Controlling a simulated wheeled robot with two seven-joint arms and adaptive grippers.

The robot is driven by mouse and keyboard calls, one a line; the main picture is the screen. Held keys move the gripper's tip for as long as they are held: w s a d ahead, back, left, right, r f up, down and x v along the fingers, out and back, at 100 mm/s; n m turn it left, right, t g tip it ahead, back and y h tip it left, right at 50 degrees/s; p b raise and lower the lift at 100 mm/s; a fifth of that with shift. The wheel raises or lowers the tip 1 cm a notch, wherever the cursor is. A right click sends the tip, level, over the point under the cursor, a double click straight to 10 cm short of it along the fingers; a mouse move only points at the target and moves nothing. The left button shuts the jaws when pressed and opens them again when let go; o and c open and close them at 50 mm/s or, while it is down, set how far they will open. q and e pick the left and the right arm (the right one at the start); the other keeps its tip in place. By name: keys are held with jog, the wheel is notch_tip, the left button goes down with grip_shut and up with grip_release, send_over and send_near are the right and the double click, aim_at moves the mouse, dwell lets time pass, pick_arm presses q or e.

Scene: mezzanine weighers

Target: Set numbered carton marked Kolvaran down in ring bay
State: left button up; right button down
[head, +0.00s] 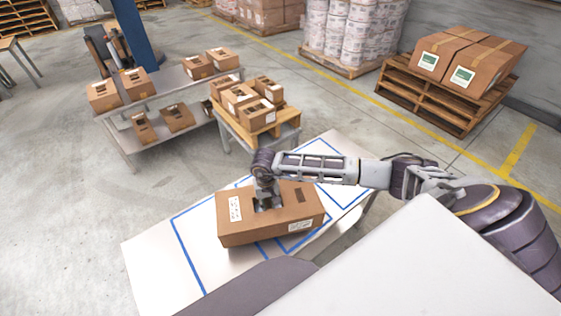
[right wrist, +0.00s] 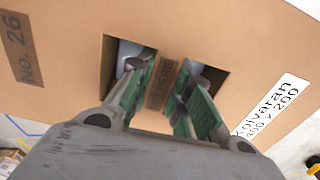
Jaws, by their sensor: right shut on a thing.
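A brown carton (head: 277,227) is over the middle of a white table (head: 150,247) in the head view. In the right wrist view the carton (right wrist: 70,60) reads "No. 26" on one side and "Kolvaran" on a white label (right wrist: 268,107). My right gripper (head: 266,198) is shut on the strip between two cut-outs in its top; its fingers also show in the right wrist view (right wrist: 163,90). Whether the carton touches the table is unclear. Blue lines outline bays on the table, one at left (head: 183,238); the carton covers part of them. No ring mark is visible. My left gripper is out of view.
A small wooden stand (head: 288,133) piled with cartons is just beyond the table. A grey two-level rack (head: 125,140) with several cartons stands at far left. A pallet (head: 428,98) with two large cartons is at the back right. Open floor (head: 60,200) lies left.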

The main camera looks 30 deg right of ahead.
jog(key=w+d+r+m, duration=0.1)
jog(key=r+m, duration=0.1)
jog(key=w+d+r+m, duration=0.2)
jog(key=shift+w+d+m, duration=0.1)
jog(key=shift+d+m, duration=0.1)
jog(key=shift+m, duration=0.2)
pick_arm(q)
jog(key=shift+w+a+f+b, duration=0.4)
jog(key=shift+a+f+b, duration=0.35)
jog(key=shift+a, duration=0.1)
pick_arm(e)
jog(key=w+d+r+m, duration=0.3)
jog(key=d+r+m, duration=0.3)
jog(key=r+m, duration=0.2)
jog(key=shift+w+d+m, duration=0.15)
jog(key=shift+m, duration=0.15)
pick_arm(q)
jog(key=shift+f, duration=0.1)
pick_arm(e)
jog(key=shift+f, duration=0.2)
